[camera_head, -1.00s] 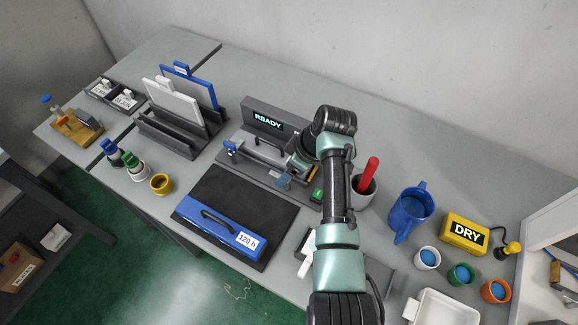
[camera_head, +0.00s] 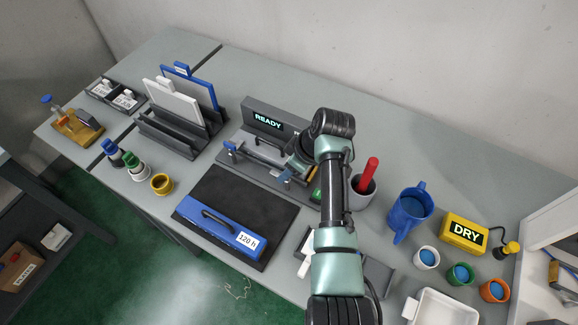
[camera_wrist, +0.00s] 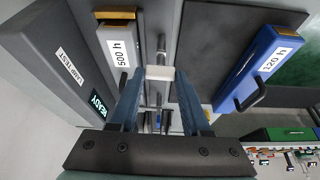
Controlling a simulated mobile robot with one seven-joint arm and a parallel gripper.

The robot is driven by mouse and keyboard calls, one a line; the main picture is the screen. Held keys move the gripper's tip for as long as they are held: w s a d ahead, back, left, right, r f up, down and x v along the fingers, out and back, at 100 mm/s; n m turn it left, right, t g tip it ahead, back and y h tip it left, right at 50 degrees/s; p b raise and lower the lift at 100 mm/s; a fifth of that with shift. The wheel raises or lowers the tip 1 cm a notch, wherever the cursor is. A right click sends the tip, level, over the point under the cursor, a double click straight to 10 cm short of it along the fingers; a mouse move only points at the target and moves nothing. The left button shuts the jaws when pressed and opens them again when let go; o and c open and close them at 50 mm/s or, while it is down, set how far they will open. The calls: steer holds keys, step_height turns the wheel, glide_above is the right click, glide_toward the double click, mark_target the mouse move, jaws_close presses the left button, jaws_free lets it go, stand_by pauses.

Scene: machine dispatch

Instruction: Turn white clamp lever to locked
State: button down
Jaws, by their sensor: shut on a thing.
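In the wrist view, the white clamp lever (camera_wrist: 160,73) shows as a small white block between the fingertips of my gripper (camera_wrist: 159,78). The two blue fingers are shut on it. A metal rod runs behind the lever. In the head view, my gripper (camera_head: 286,177) is low over the grey machine (camera_head: 262,122) with the lit READY sign, at its right part. My arm hides much of that part, and I cannot make out the white lever there.
A blue case marked 120 h (camera_head: 222,234) lies on a black mat (camera_head: 270,215) in front of the machine. A grey pot (camera_head: 362,190) with a red handle stands close right of my arm. A rack (camera_head: 168,138) holding panels stands left. A grey block marked 500 h (camera_wrist: 117,48) shows in the wrist view.

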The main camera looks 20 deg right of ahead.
steer(key=m+h+p, duration=0.1)
steer(key=m, duration=0.1)
steer(key=m+t+p, duration=0.1)
steer(key=m, duration=0.1)
steer(key=shift+a+r+m+h+p, duration=0.2)
steer(key=shift+m+h+p, duration=0.1)
steer(key=shift+m+h, duration=0.1)
steer(key=m+h, duration=0.1)
steer(key=m, duration=0.1)
steer(key=m+p, duration=0.1)
steer(key=m, duration=0.1)
steer(key=shift+a+f+m+h, duration=0.1)
steer(key=shift+a+m+h, duration=0.05)
steer(key=shift+m+h, duration=0.2)
steer(key=m+h, duration=0.1)
steer(key=m, duration=0.3)
steer(key=shift+f+g+h, duration=0.1)
steer(key=shift+g+h, duration=0.25)
steer(key=shift+g, duration=0.05)
steer(key=shift+w+a+m+g+h+b, duration=0.1)
steer(key=shift+m+g+h+b, duration=0.2)
steer(key=shift+m, duration=0.7)
steer(key=shift+m+g+h+b, duration=0.2)
steer(key=shift+m+b, duration=0.15)
steer(key=shift+m, duration=0.6)
steer(key=shift+c, duration=1.8)
jaws_free()
steer(key=b+v, duration=0.2)
steer(key=v, duration=1.1)
